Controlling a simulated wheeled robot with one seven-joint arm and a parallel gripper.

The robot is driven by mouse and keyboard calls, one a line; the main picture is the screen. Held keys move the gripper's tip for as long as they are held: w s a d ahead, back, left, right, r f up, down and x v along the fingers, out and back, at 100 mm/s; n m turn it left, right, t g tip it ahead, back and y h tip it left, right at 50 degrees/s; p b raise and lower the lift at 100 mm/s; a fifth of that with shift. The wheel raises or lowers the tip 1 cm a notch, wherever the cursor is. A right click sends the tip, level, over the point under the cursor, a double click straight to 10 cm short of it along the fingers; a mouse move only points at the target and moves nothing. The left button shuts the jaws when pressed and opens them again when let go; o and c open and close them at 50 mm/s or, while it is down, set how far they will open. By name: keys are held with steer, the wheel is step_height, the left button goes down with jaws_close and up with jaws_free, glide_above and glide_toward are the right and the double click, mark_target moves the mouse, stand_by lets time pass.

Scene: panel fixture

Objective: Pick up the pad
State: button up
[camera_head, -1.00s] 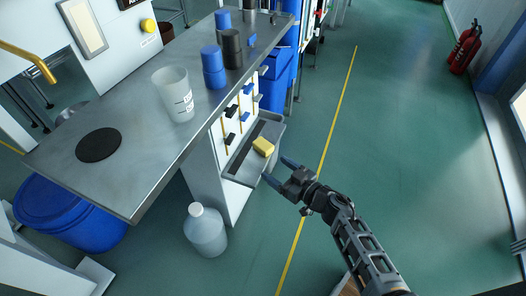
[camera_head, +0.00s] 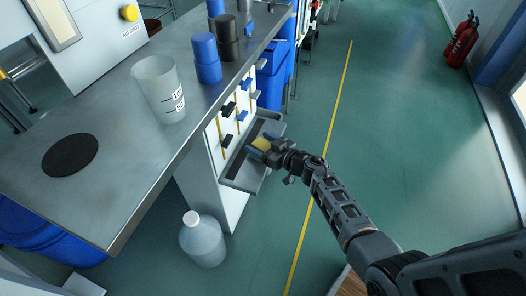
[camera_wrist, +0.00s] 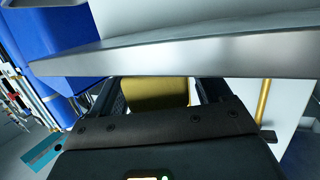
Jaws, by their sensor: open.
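The yellow pad (camera_head: 262,144) sits on a grey shelf tray (camera_head: 243,182) on the side of the panel fixture, below the steel table. The jaws are open. In the wrist view the pad (camera_wrist: 155,93) shows between the two fingers, partly hidden by the gripper's body. I cannot tell whether either finger touches it.
The steel table (camera_head: 110,200) overhangs near the tray, and its edge crosses the wrist view close above the gripper. A clear beaker (camera_head: 160,92) and blue cylinders (camera_head: 206,58) stand on it. A white-capped bottle (camera_head: 202,240) stands below.

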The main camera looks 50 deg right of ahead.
steer(key=shift+w, duration=0.5)
steer(key=c, duration=1.1)
steer(key=shift+r, duration=0.1)
